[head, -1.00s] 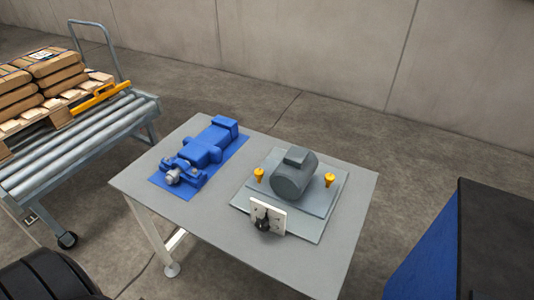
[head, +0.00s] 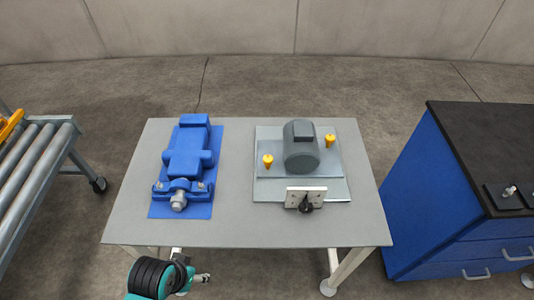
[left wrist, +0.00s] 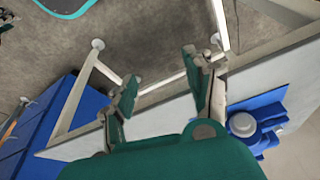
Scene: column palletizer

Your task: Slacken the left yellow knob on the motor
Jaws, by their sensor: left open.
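The grey motor (head: 301,147) stands on a grey plate on the table (head: 230,215). The left yellow knob (head: 267,161) stands upright left of the motor. A second yellow knob (head: 330,140) stands on its right. My left gripper shows in the left wrist view (left wrist: 162,88), its two fingers spread and nothing between them. In the head view only part of my left arm shows low in the picture, in front of the table's near edge and well apart from the knobs. The motor and knobs are not seen in the left wrist view. My right gripper is not in view.
A blue machine unit (head: 186,155) lies on a blue mat at the table's left. A white plate with a black knob (head: 306,198) stands before the motor. A blue cabinet (head: 425,200) is at the right, a roller conveyor (head: 35,165) at the left. The table's front strip is clear.

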